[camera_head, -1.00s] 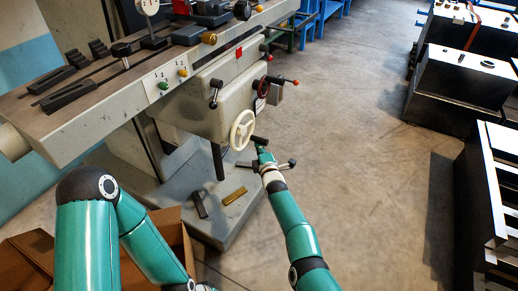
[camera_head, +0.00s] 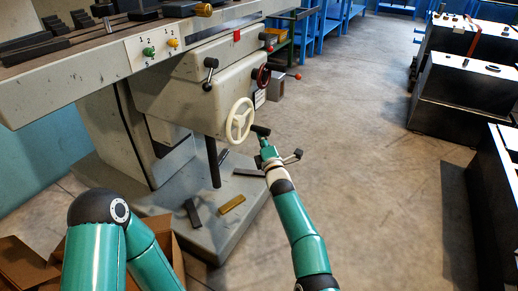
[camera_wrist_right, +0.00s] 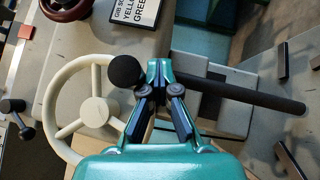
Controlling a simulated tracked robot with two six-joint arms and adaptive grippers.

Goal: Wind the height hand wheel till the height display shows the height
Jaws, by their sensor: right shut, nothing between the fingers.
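The cream spoked height hand wheel (camera_head: 240,121) stands upright on the front of the grey machine, and in the right wrist view it fills the left side (camera_wrist_right: 97,111). A black knob (camera_wrist_right: 126,71) shows in front of its rim, and in the head view as a short dark cylinder (camera_head: 260,130). My right gripper (camera_head: 265,145) is beside the wheel, close to this knob. Its fingers (camera_wrist_right: 158,72) are shut with nothing between them, just right of the knob; I cannot tell whether they touch it. My left gripper is outside the views. I cannot make out a height display.
A dark red wheel (camera_head: 263,76) and a crank (camera_head: 210,73) are close to the cream wheel. A dark post (camera_head: 213,163) stands below. A brass bar (camera_head: 231,204) and dark bars lie on the machine base (camera_head: 215,239). Open floor (camera_head: 370,170) lies to the right.

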